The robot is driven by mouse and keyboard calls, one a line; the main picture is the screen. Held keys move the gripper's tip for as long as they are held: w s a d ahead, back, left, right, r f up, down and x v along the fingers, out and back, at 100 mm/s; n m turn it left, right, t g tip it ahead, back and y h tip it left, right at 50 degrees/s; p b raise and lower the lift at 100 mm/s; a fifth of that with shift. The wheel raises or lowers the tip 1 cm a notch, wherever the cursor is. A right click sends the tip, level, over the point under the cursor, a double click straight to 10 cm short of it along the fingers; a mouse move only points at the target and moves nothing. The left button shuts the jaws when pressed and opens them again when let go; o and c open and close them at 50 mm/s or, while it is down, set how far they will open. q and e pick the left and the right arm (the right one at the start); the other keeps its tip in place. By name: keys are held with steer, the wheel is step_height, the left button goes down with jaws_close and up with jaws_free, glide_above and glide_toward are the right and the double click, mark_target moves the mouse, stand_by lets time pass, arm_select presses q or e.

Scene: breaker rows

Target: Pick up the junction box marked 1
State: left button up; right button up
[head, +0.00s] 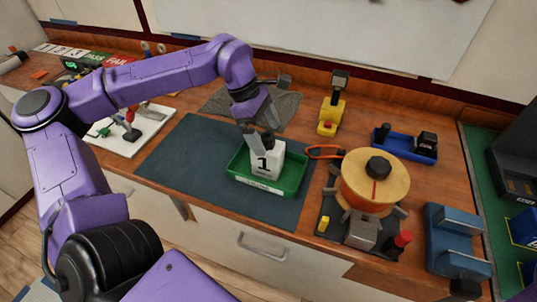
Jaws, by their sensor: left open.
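The junction box marked 1 (264,163) is a white block with a black "1" on its front. It stands upright in a green tray (266,187) on the dark mat. My left gripper (259,143) is over the top of the box, pointing down, with its fingers open. The fingers hide part of the box's top, and I cannot tell whether they touch it. My right gripper is not in view.
A yellow tool (332,116) and a blue tray (404,153) are behind. The mat (185,160) is clear left of the tray.

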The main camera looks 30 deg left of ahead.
mark_target(268, 158)
arm_select(q)
steer(key=x, duration=0.3)
steer(key=shift+d+f, duration=0.1)
jaws_close()
steer(key=shift+w, duration=0.1)
